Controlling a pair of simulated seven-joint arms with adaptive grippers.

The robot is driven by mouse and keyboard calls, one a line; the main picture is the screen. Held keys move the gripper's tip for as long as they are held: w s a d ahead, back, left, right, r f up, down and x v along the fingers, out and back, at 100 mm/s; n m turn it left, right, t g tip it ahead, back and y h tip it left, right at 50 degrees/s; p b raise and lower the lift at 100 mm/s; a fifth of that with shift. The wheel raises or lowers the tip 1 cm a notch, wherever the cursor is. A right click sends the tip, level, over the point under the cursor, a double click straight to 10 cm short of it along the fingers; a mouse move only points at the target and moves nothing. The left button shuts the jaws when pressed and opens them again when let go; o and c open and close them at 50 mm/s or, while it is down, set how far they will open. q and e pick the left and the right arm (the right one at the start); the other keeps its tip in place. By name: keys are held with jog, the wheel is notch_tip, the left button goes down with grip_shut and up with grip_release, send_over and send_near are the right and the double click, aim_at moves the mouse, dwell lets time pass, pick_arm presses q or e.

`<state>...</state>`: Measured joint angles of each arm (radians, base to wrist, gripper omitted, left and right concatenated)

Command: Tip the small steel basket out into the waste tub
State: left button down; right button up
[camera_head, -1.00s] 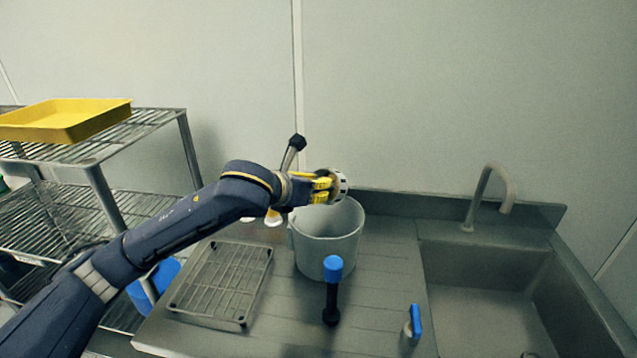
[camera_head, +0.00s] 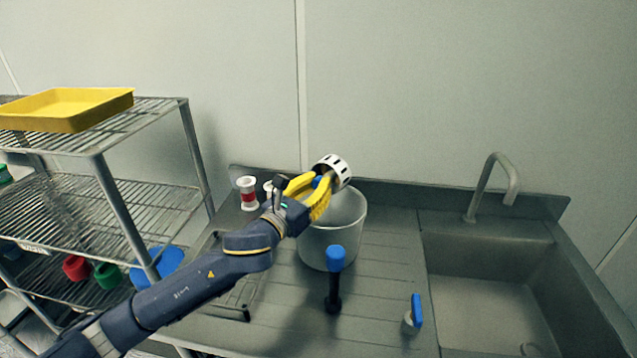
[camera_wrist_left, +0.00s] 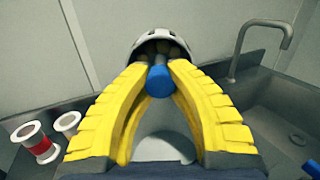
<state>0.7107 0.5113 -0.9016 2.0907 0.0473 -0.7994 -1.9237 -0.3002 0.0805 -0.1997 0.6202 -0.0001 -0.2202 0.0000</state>
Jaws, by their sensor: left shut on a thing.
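The small steel basket (camera_head: 331,168), a short silvery cylinder with dark slots, is held in the air over the back part of the waste tub (camera_head: 330,250), tilted. The tub is a pale grey bucket standing on the steel counter. My left gripper (camera_head: 323,184) has its yellow fingers closed at the basket, with a blue part between them. In the left wrist view the basket (camera_wrist_left: 160,34) is beyond the fingertips (camera_wrist_left: 158,75), and the blue part (camera_wrist_left: 160,82) shows between them. The basket's contents cannot be made out. My right gripper is not in view.
A black post with a blue top (camera_head: 336,258) stands in front of the tub. A blue-handled item (camera_head: 416,312) is near the sink (camera_head: 480,290). White-and-red spools (camera_head: 248,194) stand behind my arm. A wire shelf (camera_head: 75,215) with a yellow tray (camera_head: 70,108) is at left.

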pick_arm(q)
jog(key=shift+f+t+h, duration=0.5)
jog(key=shift+t+h, duration=0.1)
jog(key=shift+t, duration=0.3)
jog(key=shift+f, duration=0.1)
dwell(1.5)
jog(key=shift+r, duration=0.4)
jog(key=shift+g, duration=0.3)
jog(key=shift+w+r+g+y, duration=0.1)
jog(key=shift+r+g+y, duration=0.35)
jog(key=shift+g+y, duration=0.45)
jog(key=shift+r+g+y, duration=0.15)
jog(key=shift+g+y, duration=0.25)
jog(key=shift+g, duration=0.3)
